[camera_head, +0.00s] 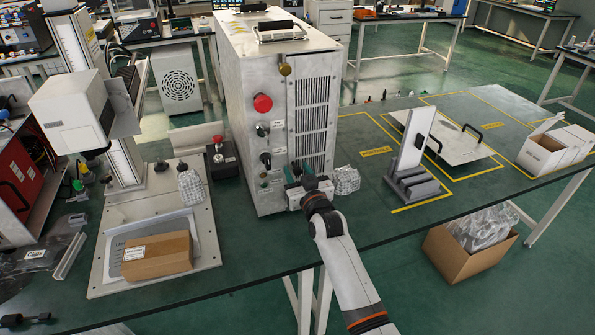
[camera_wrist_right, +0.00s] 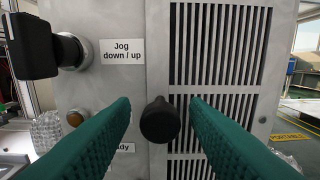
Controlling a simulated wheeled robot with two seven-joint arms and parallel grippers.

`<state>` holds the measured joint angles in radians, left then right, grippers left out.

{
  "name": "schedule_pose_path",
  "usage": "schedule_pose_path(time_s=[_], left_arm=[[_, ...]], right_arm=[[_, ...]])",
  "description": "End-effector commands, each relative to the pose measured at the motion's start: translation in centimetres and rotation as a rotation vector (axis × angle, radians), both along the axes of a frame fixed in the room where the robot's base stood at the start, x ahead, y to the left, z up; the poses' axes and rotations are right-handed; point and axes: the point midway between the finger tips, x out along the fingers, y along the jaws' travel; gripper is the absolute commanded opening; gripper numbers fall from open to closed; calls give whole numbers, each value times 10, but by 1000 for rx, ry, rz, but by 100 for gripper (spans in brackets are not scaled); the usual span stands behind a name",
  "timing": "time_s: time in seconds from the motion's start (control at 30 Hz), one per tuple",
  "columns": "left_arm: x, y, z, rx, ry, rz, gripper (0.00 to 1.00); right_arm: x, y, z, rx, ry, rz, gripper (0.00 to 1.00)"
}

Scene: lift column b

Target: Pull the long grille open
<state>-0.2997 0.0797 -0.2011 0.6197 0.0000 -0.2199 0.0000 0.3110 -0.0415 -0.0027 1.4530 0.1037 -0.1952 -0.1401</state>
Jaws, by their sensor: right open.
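The long grille (camera_head: 312,115) is a tall slotted vent panel on the front of a grey metal cabinet (camera_head: 250,90). In the right wrist view the grille (camera_wrist_right: 218,45) fills the right half, with a gap line along its left edge. A black round knob (camera_wrist_right: 160,121) sits at that left edge. My right gripper (camera_head: 301,173) is at the lower front of the cabinet, and its green fingers (camera_wrist_right: 160,106) are open, one on each side of the knob and apart from it. In the head view the gripper hides the knob. My left gripper is not in view.
A red button (camera_head: 263,103) and black switches are left of the grille; one switch (camera_wrist_right: 32,45) is labelled "Jog down / up". Bubble-wrapped pieces (camera_head: 346,180) lie right of my gripper. A grey stand (camera_head: 410,170) is farther right. A cardboard box (camera_head: 157,256) sits at the left.

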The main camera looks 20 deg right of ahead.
Motion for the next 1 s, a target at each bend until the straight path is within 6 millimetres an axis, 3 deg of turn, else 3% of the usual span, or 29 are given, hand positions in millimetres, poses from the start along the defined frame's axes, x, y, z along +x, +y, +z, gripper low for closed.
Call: schedule_pose_path(time_s=[0.37, 0.63, 1.0], left_arm=[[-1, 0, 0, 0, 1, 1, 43], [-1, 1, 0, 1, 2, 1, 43], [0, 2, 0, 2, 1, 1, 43]], right_arm=[[6, 0, 0, -1, 0, 0, 42], [6, 0, 0, -1, 0, 0, 0], [3, 0, 0, -5, 0, 18, 0]])
